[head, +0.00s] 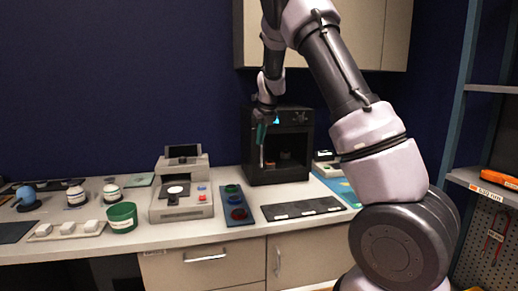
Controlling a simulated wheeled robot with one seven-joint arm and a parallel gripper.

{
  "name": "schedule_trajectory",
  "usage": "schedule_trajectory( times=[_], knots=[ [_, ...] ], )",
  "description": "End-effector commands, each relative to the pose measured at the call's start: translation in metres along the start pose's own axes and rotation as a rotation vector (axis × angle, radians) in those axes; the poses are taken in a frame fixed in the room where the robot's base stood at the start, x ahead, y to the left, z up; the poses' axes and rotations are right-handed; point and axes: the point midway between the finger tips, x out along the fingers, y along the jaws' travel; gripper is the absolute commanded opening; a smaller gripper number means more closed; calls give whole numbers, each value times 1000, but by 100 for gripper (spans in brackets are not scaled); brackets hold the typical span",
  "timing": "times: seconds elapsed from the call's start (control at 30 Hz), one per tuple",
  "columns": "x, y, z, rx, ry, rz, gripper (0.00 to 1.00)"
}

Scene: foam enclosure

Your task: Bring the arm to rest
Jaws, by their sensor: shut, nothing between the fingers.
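My arm rises from the lower right, bends at the top of the head view and hangs down towards the bench. My gripper (261,163) points down in front of the left side of a black box-shaped machine (294,117). It is small in this view, and its fingers look shut with nothing held. It is above the bench surface (185,232), between the grey device and the machine's opening. I cannot tell its exact distance from the machine.
A grey device (181,208), a blue panel with coloured discs (231,190), a dark mat (302,209) and a green tub (122,217) stand on the bench. Bottles and a white tray are further left. A wall cabinet (360,35) is behind my arm; shelving (492,89) is right.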

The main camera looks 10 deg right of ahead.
Motion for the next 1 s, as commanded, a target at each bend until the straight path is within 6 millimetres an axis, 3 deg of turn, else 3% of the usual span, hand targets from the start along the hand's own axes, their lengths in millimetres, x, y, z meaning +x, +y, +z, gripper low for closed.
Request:
schedule_trajectory(
  times=[0.27, 0.37, 0.47, 0.8, 1.0],
  knots=[
    [-29, 1, -3, -23, -2, 8, 0],
    [-50, -1, -13, -110, -18, 34, 0],
    [-84, -2, -32, -282, -50, 71, 0],
    [-208, 18, -131, -1118, -223, 72, 0],
    [-259, 41, -201, -1657, -275, -54, 0]
  ],
)
